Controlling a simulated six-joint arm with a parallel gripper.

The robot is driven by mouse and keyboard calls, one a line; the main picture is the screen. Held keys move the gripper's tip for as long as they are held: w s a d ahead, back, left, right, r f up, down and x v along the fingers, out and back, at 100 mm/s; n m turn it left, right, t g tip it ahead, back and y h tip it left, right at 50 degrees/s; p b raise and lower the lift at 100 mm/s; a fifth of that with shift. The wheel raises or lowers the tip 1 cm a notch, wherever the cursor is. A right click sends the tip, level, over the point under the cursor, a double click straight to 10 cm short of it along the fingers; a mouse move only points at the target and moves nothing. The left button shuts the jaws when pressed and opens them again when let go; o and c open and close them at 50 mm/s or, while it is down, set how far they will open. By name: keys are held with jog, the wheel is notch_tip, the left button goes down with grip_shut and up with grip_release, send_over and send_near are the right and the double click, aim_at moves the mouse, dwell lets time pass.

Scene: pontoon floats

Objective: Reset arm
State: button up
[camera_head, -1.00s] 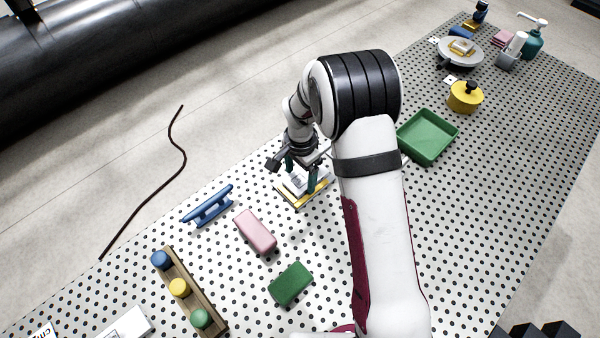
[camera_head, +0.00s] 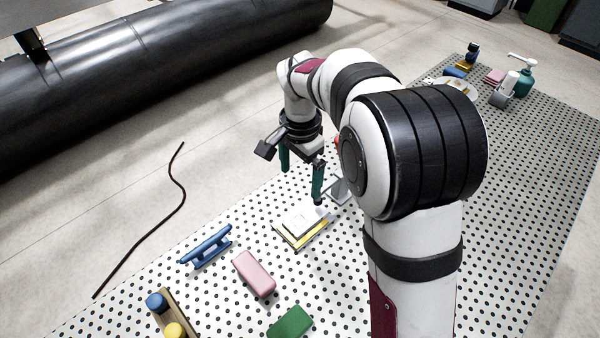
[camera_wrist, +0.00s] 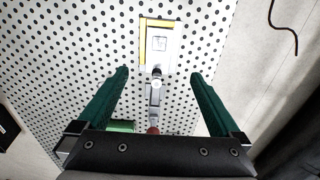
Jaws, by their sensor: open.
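My gripper (camera_head: 301,182) is open and empty, raised above the perforated table (camera_head: 350,270). Its two green fingers stand wide apart, and they also show in the wrist view (camera_wrist: 158,82). A stack with a white block on a yellow-edged base (camera_head: 302,228) sits on the table just below and in front of the gripper. The stack also shows in the wrist view (camera_wrist: 159,45), beyond the fingertips and apart from them. A grey bracket-like piece (camera_head: 340,190) stands beside the stack, partly hidden by my arm.
A blue cleat (camera_head: 205,246), a pink block (camera_head: 254,273) and a green block (camera_head: 290,323) lie left of my arm. A rack with round pegs (camera_head: 172,312) is at the bottom. A teal pump bottle (camera_head: 524,82) stands far right. A dark cord (camera_head: 160,218) lies on the floor.

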dwell(0.4)
jog(key=s+d+r+n+y, duration=0.1)
jog(key=s+d, duration=0.3)
jog(key=s, duration=1)
jog(key=s+d+r+n, duration=0.2)
jog(key=s+d+r, duration=0.1)
jog(key=s, duration=1.1)
jog(key=shift+d+y, duration=0.4)
jog(key=shift+d, duration=0.2)
